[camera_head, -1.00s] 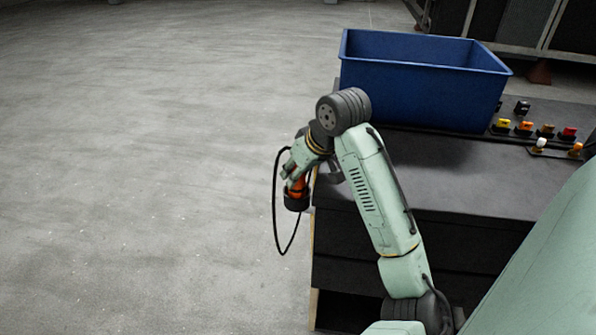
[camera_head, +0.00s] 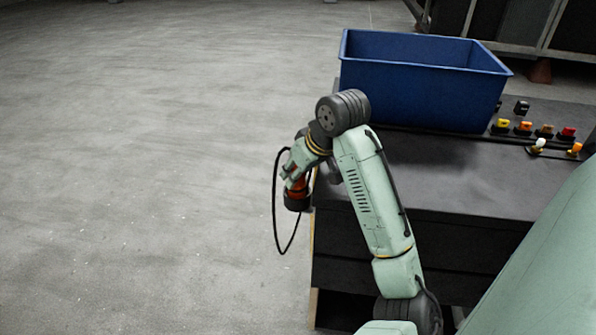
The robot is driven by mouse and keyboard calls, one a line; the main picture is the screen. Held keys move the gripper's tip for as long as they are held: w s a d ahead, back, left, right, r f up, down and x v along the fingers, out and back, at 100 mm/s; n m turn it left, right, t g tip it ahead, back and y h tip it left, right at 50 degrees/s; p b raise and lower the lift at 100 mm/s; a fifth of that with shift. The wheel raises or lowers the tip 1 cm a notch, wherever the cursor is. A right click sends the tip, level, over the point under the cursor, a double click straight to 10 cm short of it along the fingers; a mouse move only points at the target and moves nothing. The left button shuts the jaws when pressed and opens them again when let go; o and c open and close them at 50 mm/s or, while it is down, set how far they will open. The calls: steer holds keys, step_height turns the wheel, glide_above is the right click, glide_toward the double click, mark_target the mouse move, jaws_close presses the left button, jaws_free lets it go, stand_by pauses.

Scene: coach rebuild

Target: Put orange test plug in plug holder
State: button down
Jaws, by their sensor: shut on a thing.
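My gripper (camera_head: 297,184) hangs beyond the left edge of the dark bench, over the concrete floor. It is shut on an orange piece with a dark round lower end, which looks like the orange test plug (camera_head: 301,187). My gripper partly hides it. A thin black cable loops beside it. Small coloured plugs or knobs stand in a row at the bench's right side, including an orange one (camera_head: 523,128). I cannot tell which part there is the plug holder.
A blue open bin (camera_head: 425,85) stands at the back of the bench (camera_head: 470,180). The bench top in front of it is clear. My arm crosses the bench's left part. Dark racks (camera_head: 500,20) stand behind, and open floor lies left.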

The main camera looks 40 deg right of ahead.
steer(key=shift+f, duration=0.35)
steer(key=shift+r, duration=0.1)
steer(key=shift+r+p, duration=0.55)
steer(key=shift+r, duration=0.2)
stand_by(0.7)
steer(key=shift+f+b, duration=0.45)
steer(key=shift+f, duration=0.4)
stand_by(0.3)
steer(key=shift+r, duration=0.3)
steer(key=shift+r+p, duration=0.55)
steer(key=shift+p, duration=0.25)
stand_by(0.4)
steer(key=shift+f+b, duration=0.45)
steer(key=shift+f, duration=0.4)
stand_by(0.3)
